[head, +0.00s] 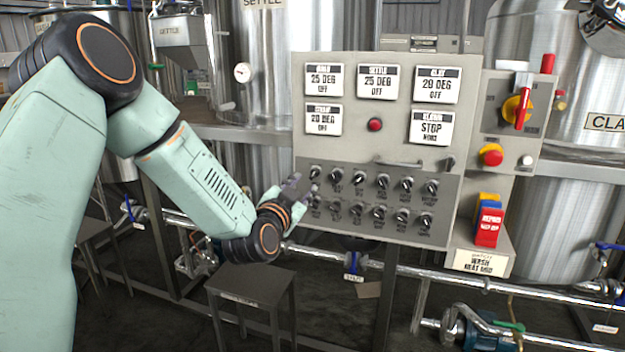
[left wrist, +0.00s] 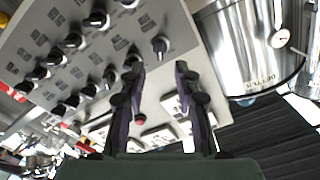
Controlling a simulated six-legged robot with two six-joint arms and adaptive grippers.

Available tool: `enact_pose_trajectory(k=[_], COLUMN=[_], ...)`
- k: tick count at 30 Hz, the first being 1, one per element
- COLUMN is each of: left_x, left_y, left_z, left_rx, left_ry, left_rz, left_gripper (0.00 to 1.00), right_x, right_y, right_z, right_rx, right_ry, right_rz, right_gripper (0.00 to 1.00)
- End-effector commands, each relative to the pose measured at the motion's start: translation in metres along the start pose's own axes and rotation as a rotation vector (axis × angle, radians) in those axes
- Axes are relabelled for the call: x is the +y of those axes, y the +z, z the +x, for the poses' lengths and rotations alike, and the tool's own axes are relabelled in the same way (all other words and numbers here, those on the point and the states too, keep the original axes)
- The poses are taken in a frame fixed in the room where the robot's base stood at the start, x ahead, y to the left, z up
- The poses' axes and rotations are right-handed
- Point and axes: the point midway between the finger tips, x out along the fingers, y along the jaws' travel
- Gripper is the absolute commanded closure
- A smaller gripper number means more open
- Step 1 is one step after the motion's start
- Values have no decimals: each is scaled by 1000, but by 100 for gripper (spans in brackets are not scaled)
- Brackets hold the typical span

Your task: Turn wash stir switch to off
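The grey control panel (head: 450,172) carries two rows of black rotary switches with small labels that I cannot read, so I cannot tell which is wash stir. My left gripper (head: 303,187) is at the left end of the upper row and partly covers the switches there. In the left wrist view my left gripper (left wrist: 157,68) has its two dark fingers apart with nothing between them. One black switch (left wrist: 160,47) stands just beyond the fingertips, roughly centred on the gap; I see no clear contact. My right gripper is not in view.
Display tiles (head: 378,82) and a red button (head: 375,125) sit above the switches. A red and yellow isolator (head: 517,109) and a red stop button (head: 491,156) are at the right. Steel tanks (head: 560,75) stand behind. A small dark stool (head: 250,283) is below.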

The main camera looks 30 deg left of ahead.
Motion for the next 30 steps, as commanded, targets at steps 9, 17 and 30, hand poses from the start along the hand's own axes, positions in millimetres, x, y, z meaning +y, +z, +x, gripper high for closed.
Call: enact_pose_trajectory(k=[9, 17, 30], left_x=[1, 3, 3], left_y=[1, 0, -1], left_z=[45, 62, 64], left_rx=[1, -1, -1], left_ry=[-1, 1, 0], left_rz=[0, -2, -4], left_gripper=[68, 68, 78], right_x=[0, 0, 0], right_y=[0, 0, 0], right_z=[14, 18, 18], right_rx=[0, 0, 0], right_ry=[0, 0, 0], right_rz=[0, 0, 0], right_gripper=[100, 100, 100])
